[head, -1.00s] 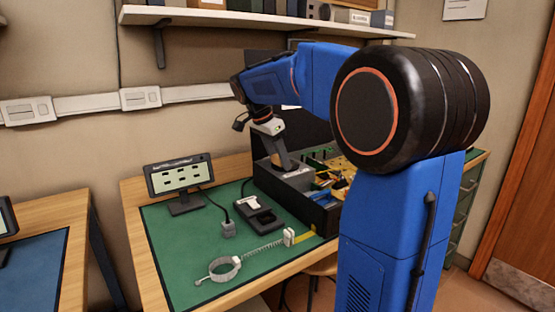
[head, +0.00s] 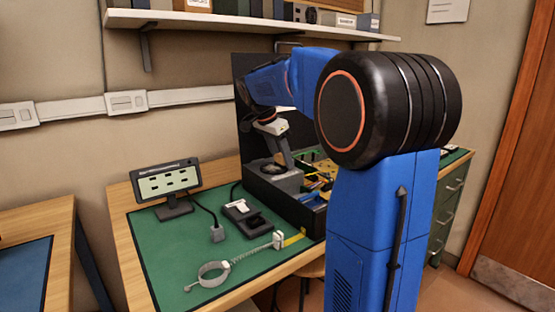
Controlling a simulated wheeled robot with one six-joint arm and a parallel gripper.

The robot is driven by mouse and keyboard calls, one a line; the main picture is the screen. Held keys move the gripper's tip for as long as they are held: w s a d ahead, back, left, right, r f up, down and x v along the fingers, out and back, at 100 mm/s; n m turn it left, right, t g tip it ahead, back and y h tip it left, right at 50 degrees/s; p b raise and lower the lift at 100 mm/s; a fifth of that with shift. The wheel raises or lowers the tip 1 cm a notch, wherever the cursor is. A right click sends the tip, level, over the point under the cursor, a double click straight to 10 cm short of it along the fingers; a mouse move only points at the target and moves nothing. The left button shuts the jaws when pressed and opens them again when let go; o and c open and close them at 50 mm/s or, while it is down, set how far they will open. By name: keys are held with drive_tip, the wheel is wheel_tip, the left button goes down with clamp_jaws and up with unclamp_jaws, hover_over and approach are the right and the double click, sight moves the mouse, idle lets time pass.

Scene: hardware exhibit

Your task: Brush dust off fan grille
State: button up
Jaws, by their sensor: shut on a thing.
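An open black computer case (head: 311,222) stands at the back right of the green mat. A grey block at its left end carries a round dark fan grille (head: 272,169). My gripper (head: 272,130) points down above this block, seen from behind my arm. It is shut on a narrow grey-brown thing (head: 283,152), which looks like the brush. The lower end of the brush is just right of the round grille. I cannot tell whether it touches the grille or block. Dust is too small to make out.
A shelf (head: 230,22) hangs above. The mat's front left is clear.

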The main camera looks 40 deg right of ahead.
drive_tip(key=shift+d, duration=0.3)
drive_tip(key=shift+s+a, duration=0.15)
drive_tip(key=shift+a, duration=3.4)
drive_tip(key=shift+w, duration=0.6)
drive_tip(key=shift+w+d, duration=0.15)
drive_tip(key=shift+d, duration=3.35)
drive_tip(key=shift+a, duration=0.1)
drive_tip(key=shift+a+r, duration=0.1)
drive_tip(key=shift+a, duration=3.35)
